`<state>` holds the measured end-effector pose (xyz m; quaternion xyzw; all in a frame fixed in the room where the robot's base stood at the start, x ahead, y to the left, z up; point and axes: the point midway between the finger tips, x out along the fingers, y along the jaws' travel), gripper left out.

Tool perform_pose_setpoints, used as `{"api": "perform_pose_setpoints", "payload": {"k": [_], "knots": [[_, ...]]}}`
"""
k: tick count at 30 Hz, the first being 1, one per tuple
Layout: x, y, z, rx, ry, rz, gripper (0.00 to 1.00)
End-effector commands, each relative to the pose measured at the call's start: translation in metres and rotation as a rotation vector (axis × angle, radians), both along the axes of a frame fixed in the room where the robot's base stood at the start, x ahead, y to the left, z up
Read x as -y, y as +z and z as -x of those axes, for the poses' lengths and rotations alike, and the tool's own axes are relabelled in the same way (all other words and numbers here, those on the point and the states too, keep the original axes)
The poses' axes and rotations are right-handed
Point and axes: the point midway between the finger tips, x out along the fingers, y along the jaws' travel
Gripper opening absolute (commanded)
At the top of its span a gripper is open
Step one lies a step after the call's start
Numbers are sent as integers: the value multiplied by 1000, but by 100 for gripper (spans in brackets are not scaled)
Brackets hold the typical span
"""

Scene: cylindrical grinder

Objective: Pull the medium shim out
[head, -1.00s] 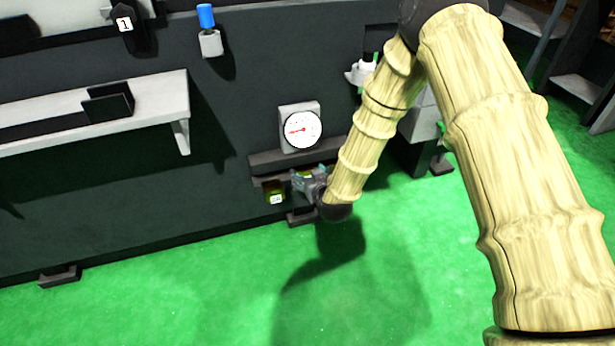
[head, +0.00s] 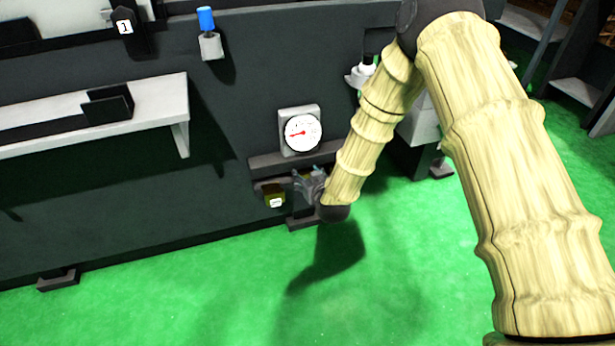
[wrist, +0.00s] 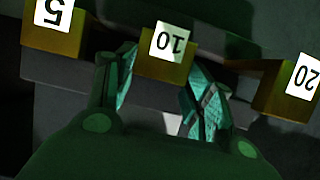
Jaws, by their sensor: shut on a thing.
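The medium shim (wrist: 165,68) is a yellow block with a white label reading 10, upside down in the wrist view. My gripper (wrist: 165,85) is shut on it, with one teal finger on each side. In the head view my gripper (head: 310,182) is low against the dark machine front, under a ledge, and the held shim is hard to make out there. A yellow block labelled 5 (wrist: 50,42) is left of it in the wrist view. A yellow block labelled 20 (wrist: 280,97) is at the right; it also shows left of my gripper in the head view (head: 267,193).
A dark ledge (head: 262,163) runs above the blocks, with a round dial gauge (head: 303,133) over it. A pale shelf (head: 150,105) juts out at the left. The green floor (head: 420,270) in front of the machine is clear.

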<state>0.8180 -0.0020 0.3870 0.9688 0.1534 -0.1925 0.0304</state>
Motion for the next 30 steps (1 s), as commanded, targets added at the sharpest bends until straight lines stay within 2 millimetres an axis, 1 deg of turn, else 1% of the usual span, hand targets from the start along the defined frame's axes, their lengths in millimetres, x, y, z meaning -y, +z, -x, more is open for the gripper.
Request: {"api": "perform_pose_setpoints", "payload": {"k": [5,9,12,17,25,26,28,29,30], "knots": [[6,4,18,-4,1,1,10],[11,3,36,-4,1,0,10],[14,2,45,-4,1,0,10],[16,0,51,-2,1,0,10],[16,-1,53,-5,2,1,10],[16,-1,53,-5,2,1,59],[16,-1,52,-5,2,1,71],[16,-1,52,-4,1,1,75],[16,-1,52,-3,1,1,75]]}}
